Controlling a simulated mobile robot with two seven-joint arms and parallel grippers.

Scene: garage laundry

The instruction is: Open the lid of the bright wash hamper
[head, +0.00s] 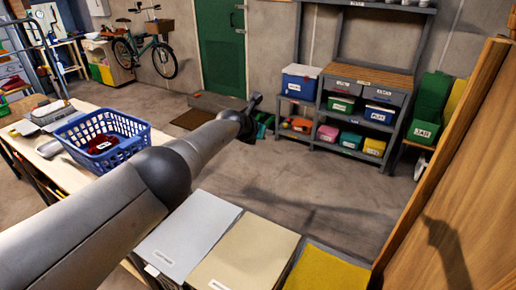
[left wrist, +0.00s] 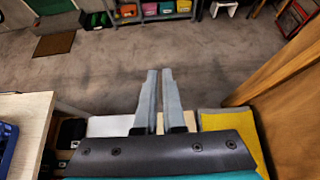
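Three flat-topped hampers stand in a row at the bottom of the head view: one with a pale grey lid (head: 190,235), one with a cream lid (head: 245,252) and one with a yellow lid (head: 325,269). All three lids look shut. Their labels are too small to read, so I cannot confirm which is bright wash. The yellow lid also shows at right in the left wrist view (left wrist: 225,121). My left gripper (head: 255,100) is stretched out beyond the hampers, touching none. In the left wrist view its fingers (left wrist: 160,72) are nearly together, empty. My right gripper is out of view.
A table (head: 72,176) with a blue basket (head: 104,139) stands at left. A wooden panel (head: 455,190) rises close beside the yellow lid at right. A shelf with several bins (head: 340,104) stands at the back. The concrete floor (head: 310,190) between is clear.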

